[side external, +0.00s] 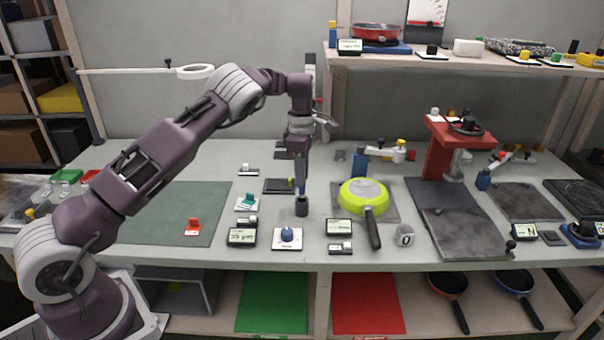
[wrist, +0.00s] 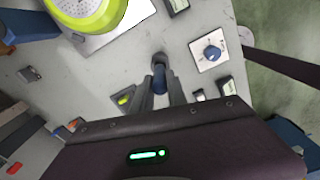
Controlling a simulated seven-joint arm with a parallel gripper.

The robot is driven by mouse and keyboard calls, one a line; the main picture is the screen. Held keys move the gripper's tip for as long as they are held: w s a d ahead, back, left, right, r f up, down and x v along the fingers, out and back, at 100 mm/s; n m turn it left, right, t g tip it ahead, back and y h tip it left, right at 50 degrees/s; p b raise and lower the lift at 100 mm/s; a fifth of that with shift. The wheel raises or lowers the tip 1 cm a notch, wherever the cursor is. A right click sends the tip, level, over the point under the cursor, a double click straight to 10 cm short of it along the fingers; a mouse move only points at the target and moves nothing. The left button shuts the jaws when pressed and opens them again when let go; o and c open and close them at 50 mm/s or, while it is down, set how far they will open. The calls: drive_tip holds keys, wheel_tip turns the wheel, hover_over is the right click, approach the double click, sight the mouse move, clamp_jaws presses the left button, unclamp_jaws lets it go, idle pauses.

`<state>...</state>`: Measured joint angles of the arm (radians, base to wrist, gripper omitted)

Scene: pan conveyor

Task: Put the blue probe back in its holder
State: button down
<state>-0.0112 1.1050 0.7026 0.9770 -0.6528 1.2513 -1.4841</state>
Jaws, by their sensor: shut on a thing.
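My gripper (side external: 301,178) points straight down over the middle of the table and is shut on the blue probe (side external: 302,187). In the wrist view the probe (wrist: 159,82) shows between the two fingers of my gripper (wrist: 160,90). The small dark cylindrical holder (side external: 301,207) stands upright directly below the probe. In the wrist view the holder (wrist: 159,60) shows just past the probe's end. The probe's lower end meets the top of the holder in the side view. I cannot tell how far inside it is.
A lime-green pan (side external: 362,193) lies on a grey plate to the right, its handle pointing forward. A white knob box (side external: 287,238) and a display (side external: 242,237) stand in front. A black flat device (side external: 278,186) lies behind left. A green mat (side external: 170,215) is at left.

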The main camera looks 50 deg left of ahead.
sight(302, 196)
drive_tip(key=shift+f, duration=2.85)
drive_tip(key=c, duration=1.2)
unclamp_jaws()
drive_tip(key=shift+c, duration=0.2)
drive_tip(key=shift+r, duration=0.1)
wheel_tip(302, 196, up, 7)
drive_tip(key=shift+f, duration=0.1)
